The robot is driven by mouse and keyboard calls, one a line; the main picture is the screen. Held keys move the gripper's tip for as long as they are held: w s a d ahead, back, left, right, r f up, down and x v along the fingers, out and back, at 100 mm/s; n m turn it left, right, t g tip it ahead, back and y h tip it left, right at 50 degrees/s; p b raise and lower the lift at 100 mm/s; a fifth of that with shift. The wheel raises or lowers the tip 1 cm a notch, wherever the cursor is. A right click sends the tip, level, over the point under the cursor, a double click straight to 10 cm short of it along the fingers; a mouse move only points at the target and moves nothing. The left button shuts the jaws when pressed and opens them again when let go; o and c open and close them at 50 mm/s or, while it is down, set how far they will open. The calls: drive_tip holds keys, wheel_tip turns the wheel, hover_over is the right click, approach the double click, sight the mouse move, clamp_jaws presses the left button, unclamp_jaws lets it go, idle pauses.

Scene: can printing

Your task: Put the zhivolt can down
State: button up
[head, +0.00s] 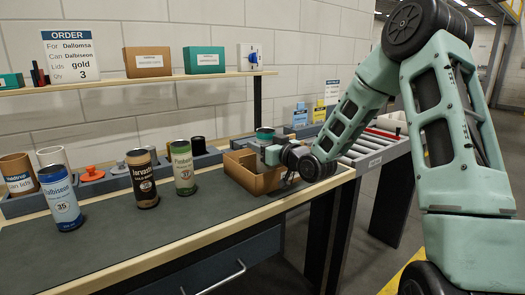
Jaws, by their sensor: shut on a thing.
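My gripper (272,155) is low over the back of an open cardboard box (238,180), at the right end of the bench. It is shut on a can with a teal side and a dark top (264,134), taken as the zhivolt can. Its label does not show, and its lower part is hidden behind my gripper and the box. I cannot tell whether the can's base touches anything.
A blue Dalbiseon can (61,198), a brown can (142,178) and a green can (182,167) stand upright on the dark bench mat (190,225). Grey bins (92,188) line the back. A roller conveyor (372,145) is at right. The front mat is clear.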

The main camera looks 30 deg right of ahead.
drive_tip(key=shift+f, duration=0.65)
drive_tip(key=o, duration=0.9)
drive_tip(key=shift+f, duration=0.1)
drive_tip(key=shift+o, duration=0.2)
drive_tip(key=s+d+b, duration=0.1)
drive_tip(key=s, duration=1.1)
drive_tip(key=shift+d, duration=0.15)
